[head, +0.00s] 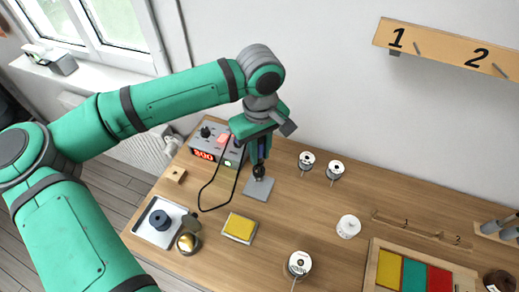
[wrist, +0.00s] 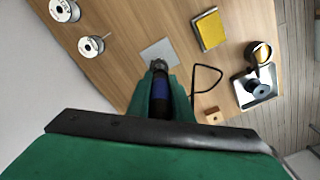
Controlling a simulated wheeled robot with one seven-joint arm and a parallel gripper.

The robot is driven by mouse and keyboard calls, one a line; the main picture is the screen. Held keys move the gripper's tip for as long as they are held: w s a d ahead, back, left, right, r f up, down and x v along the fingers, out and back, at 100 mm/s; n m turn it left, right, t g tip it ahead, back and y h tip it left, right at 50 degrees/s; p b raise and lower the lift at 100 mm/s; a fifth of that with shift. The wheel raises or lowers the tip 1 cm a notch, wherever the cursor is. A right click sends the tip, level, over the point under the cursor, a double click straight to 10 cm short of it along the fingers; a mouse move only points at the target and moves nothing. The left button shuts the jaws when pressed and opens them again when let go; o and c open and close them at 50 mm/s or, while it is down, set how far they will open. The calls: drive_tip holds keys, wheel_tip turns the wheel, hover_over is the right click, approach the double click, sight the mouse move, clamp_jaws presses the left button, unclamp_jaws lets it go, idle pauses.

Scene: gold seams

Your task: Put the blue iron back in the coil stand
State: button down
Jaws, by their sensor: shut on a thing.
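My gripper (head: 261,150) is shut on the blue iron, whose dark blue handle (wrist: 160,84) shows between the fingers in the wrist view. The iron points down, with a black cable (head: 212,183) looping to the left. Directly below is the coil stand, a grey square base plate (head: 259,189) that also shows in the wrist view (wrist: 157,49). A dark round part (head: 259,172) sits at the iron's lower end, over the plate's back edge. I cannot tell whether the iron's tip is inside the coil; fingers and handle hide it.
Soldering stations (head: 204,154) stand behind left, one with a red display. A yellow sponge (head: 239,227), a brass-coloured cup (head: 188,242) and a tray (head: 147,230) lie in front left. White spools (head: 335,170) stand to the right. A wall shelf (head: 445,46) is at upper right.

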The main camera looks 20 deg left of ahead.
sight(259, 161)
drive_tip(key=shift+f, duration=2.15)
idle(0.8)
drive_tip(key=c, duration=1)
unclamp_jaws()
drive_tip(key=shift+r, duration=0.15)
drive_tip(key=shift+r, duration=3.4)
